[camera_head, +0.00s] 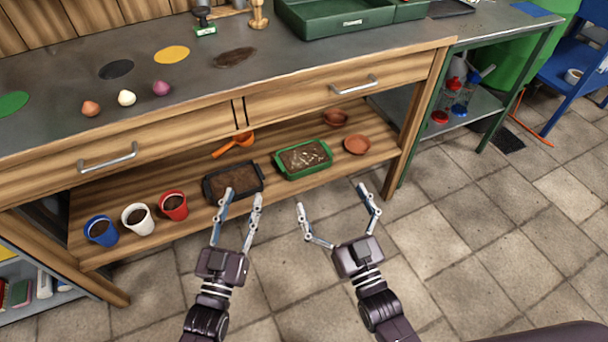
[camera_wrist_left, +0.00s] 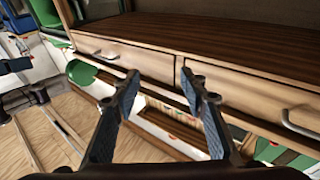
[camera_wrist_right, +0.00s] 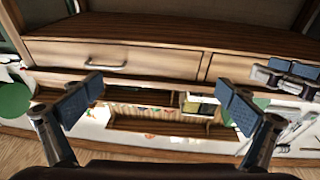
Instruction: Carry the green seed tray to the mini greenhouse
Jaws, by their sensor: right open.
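The green seed tray (camera_head: 305,173) is on the lower wooden shelf of the bench in the head view, filled with dark soil and pale specks. My left gripper (camera_head: 243,193) is open and empty, in front of the shelf below a black tray. My right gripper (camera_head: 331,196) is open and wide, empty, in front of and below the green tray, apart from it. Both grippers' spread fingers also show in their wrist views, with nothing between them. I cannot make out a mini greenhouse for certain in any view.
The black soil tray (camera_head: 232,198) sits left of the green one, with an orange scoop (camera_head: 235,143) behind. Terracotta saucers (camera_head: 357,145) sit to the right. Blue, white and red pots (camera_head: 173,205) stand at left. The shelf's wooden post (camera_head: 420,100) bounds the right side. Drawers overhang the shelf.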

